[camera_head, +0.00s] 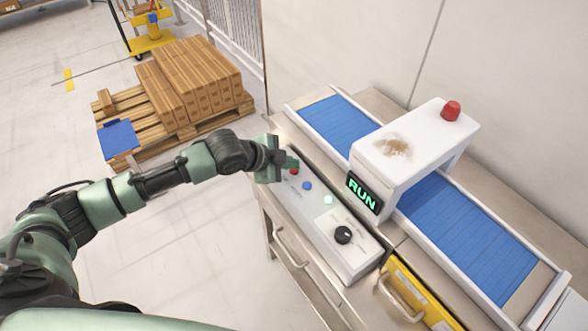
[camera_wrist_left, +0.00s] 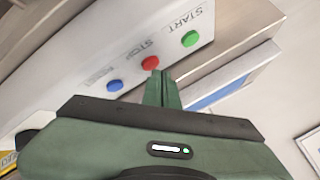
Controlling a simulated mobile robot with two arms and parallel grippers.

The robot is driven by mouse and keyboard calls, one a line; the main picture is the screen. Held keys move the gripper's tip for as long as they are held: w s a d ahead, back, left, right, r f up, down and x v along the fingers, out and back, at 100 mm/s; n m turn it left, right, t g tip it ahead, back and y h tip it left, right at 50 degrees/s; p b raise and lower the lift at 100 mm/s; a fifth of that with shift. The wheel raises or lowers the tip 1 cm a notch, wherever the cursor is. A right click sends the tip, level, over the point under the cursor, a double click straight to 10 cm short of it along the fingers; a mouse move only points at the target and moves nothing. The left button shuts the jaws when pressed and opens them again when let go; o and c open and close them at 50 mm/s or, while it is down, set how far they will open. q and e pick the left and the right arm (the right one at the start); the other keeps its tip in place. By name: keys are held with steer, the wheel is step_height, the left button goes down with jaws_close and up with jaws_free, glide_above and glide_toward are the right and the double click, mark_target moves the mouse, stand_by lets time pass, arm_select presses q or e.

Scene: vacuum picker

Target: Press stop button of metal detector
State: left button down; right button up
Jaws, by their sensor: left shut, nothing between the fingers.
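The metal detector is a white arch (camera_head: 412,140) over a blue conveyor, and its display (camera_head: 363,194) reads RUN in green. Its control box (camera_head: 322,222) carries the red stop button (camera_head: 294,171), which also shows in the left wrist view (camera_wrist_left: 150,62). My left gripper (camera_head: 287,163) is shut and empty, its fingertips (camera_wrist_left: 162,76) right by the red button. I cannot tell whether they touch it. In the left wrist view the green START button (camera_wrist_left: 190,39) and the blue button (camera_wrist_left: 114,85) flank the red one. My right gripper is not in view.
A black knob (camera_head: 343,235) and a pale lit button (camera_head: 328,200) sit further along the control box. A red lamp (camera_head: 451,111) tops the arch. A pallet of brown boxes (camera_head: 195,85) stands at the back left. The floor at left is mostly free.

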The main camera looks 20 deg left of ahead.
mark_target(291, 172)
arm_select(q)
steer(key=shift+f, duration=0.45)
stand_by(0.5)
steer(key=shift+r, duration=0.1)
steer(key=shift+r+p, duration=0.75)
steer(key=shift+p, duration=0.1)
step_height(291, 172, up, 5)
steer(key=p, duration=0.5)
stand_by(0.5)
